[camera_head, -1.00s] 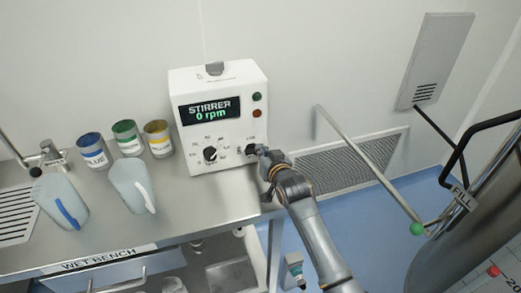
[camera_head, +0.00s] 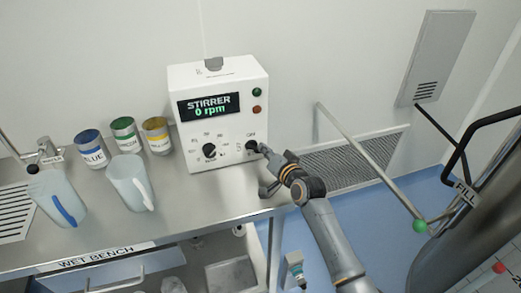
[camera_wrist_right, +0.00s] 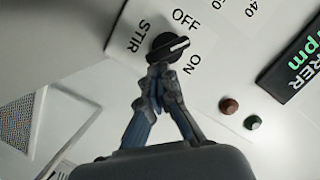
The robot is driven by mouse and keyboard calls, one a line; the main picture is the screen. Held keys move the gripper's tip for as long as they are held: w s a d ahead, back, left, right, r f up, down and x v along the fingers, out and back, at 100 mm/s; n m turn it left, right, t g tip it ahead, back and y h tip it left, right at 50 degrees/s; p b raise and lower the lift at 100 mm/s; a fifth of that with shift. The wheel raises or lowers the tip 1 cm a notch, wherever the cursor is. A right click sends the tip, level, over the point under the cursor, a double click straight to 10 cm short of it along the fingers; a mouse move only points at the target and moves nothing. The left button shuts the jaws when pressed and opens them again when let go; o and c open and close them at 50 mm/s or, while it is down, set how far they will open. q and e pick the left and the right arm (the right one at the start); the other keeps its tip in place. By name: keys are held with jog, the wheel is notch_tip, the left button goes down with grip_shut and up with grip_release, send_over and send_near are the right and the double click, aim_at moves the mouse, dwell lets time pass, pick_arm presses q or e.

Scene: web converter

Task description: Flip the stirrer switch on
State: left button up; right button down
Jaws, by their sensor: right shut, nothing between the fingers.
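The stirrer (camera_head: 217,110) is a white box at the back of the bench, its display reading 0 rpm. The stirrer switch (camera_head: 251,146) is a black rotary knob at its lower right. In the right wrist view the knob (camera_wrist_right: 168,47) has a white pointer aimed between the OFF and ON marks. My right gripper (camera_head: 264,149) is shut and empty, just right of the knob. In the right wrist view its fingertips (camera_wrist_right: 160,70) are at the knob's near edge; I cannot tell whether they touch. My left gripper is not in view.
A second dial (camera_head: 210,151) is left of the switch. Blue, green and yellow cans (camera_head: 124,137) and two jugs (camera_head: 132,185) stand to the left. A metal rail (camera_head: 370,165) with a green ball runs to the right.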

jog(key=f+m+b, duration=0.1)
jog(key=m+b, duration=0.1)
jog(key=m+y+b, duration=0.1)
jog(key=shift+d+f+m+b, duration=0.1)
jog(key=shift+f+m+b, duration=0.25)
jog(key=shift+m, duration=0.05)
jog(key=m+b, duration=0.1)
jog(key=m+t+y+b, duration=0.1)
jog(key=m+b, duration=0.1)
jog(key=shift+f, duration=0.4)
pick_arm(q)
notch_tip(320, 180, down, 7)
pick_arm(e)
jog(key=shift+r, duration=0.15)
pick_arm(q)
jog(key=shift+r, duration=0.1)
